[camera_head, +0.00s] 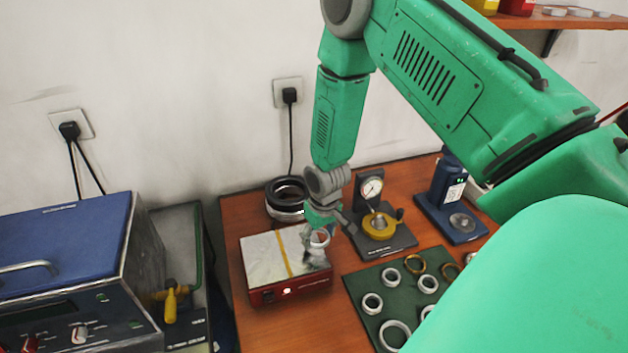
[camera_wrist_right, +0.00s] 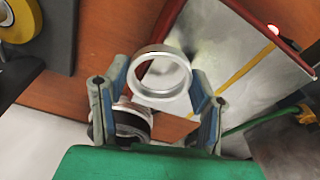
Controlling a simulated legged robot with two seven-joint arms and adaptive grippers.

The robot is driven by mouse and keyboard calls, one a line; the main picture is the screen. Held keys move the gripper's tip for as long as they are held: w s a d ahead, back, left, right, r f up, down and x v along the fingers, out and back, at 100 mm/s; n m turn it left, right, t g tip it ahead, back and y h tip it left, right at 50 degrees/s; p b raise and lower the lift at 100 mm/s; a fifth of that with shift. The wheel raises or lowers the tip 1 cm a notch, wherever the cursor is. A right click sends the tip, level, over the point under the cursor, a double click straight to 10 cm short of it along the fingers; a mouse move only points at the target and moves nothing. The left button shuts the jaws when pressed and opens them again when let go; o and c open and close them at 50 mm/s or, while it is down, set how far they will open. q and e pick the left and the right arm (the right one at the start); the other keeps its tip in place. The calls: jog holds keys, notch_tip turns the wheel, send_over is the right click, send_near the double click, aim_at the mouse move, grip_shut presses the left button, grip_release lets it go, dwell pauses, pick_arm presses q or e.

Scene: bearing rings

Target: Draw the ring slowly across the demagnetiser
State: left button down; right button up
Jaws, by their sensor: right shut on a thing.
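The demagnetiser (camera_head: 258,262) is a low red box with a pale metal top, a yellow stripe across it and a lit white lamp on its front. My right gripper (camera_head: 318,246) points down over the right part of its top. It is shut on a silver ring (camera_head: 320,237), right of the yellow stripe. In the right wrist view the ring (camera_wrist_right: 162,99) sits upright between both fingertips (camera_wrist_right: 162,84), and the demagnetiser's top (camera_wrist_right: 270,82) lies behind it. I cannot tell whether the ring touches the top. My left gripper is not in view.
A green mat (camera_head: 357,283) with several rings lies at right. A dial gauge stand (camera_head: 372,188) and a blue device (camera_head: 447,187) stand behind it. Dark stacked rings (camera_head: 286,207) stand behind the demagnetiser. A blue instrument case (camera_head: 70,245) fills the left.

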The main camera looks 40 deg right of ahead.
notch_tip(320, 180, up, 5)
jog(key=p, duration=0.4)
jog(key=shift+r, duration=1)
